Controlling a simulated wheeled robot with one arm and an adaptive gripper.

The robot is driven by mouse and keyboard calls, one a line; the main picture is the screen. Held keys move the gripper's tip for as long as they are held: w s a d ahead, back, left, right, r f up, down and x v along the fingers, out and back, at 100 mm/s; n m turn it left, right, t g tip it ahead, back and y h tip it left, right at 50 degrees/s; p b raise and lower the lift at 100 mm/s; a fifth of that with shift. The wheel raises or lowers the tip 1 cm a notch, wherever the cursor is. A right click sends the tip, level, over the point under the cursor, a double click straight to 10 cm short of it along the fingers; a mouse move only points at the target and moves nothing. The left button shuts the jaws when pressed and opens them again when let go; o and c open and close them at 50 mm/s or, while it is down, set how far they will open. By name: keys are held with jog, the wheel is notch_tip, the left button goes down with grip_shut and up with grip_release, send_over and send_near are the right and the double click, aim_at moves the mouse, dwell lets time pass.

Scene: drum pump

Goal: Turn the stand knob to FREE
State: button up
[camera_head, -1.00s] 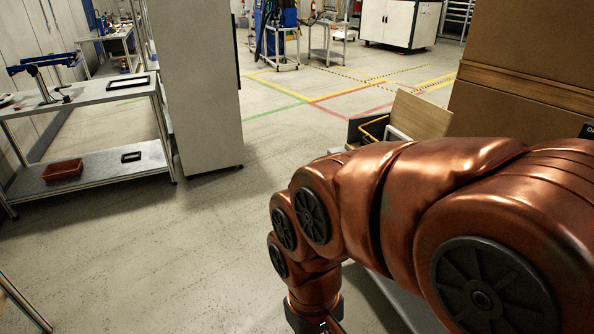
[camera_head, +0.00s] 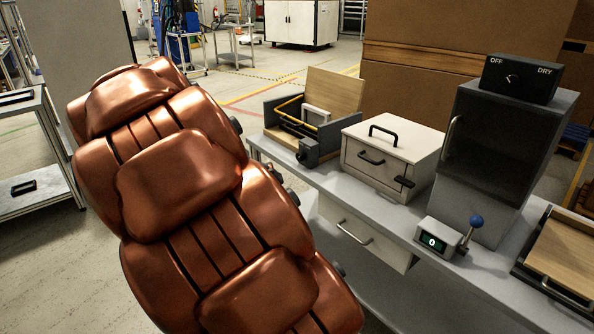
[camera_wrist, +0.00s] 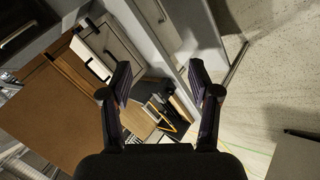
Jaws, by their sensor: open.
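A dark stand (camera_head: 285,122) with a yellow bar and an upright wooden board sits at the far left end of the bench. A small dark knob unit (camera_head: 308,151) is on its front side; I cannot read any label or setting on it. The same stand (camera_wrist: 170,104) seems to show small and tilted in the wrist view, between the fingers. My gripper (camera_wrist: 160,80) is open and empty, apart from everything. In the head view my arm is raised at left and the gripper is not visible.
On the grey bench (camera_head: 385,217) stand a white box with handles (camera_head: 392,150), a dark cabinet (camera_head: 490,150) with an OFF/DRY dial (camera_head: 512,78), and a small display with a blue-knobbed lever (camera_head: 476,221). A wooden-topped tray (camera_head: 565,255) is at right. Large brown boxes stand behind.

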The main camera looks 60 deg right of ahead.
aim_at(298, 158)
jog(key=w+d+f+m+g+h+b, duration=0.1)
jog(key=w+d+f+m+h+b, duration=0.2)
jog(key=w+d+b, duration=0.5)
jog(key=w+d+f+m+g+h+b, duration=0.1)
jog(key=w+d+f+m+h+b, duration=0.3)
jog(key=d, duration=0.9)
jog(key=w+d+f+m+h+b, duration=0.3)
jog(key=w+d+f+m+b, duration=0.2)
jog(key=w+d+f+b, duration=0.5)
jog(key=s+d, duration=0.1)
jog(key=d, duration=0.1)
jog(key=s+d+f, duration=0.1)
jog(key=d, duration=0.1)
jog(key=s+d+p, duration=0.1)
jog(key=d, duration=0.1)
jog(key=shift+s+d+f, duration=0.15)
jog(key=shift+s+d, duration=0.15)
jog(key=shift+s, duration=0.1)
jog(key=shift+s+d+t, duration=0.2)
jog(key=shift+d+t, duration=0.1)
jog(key=shift+d, duration=0.45)
jog(key=c, duration=1.2)
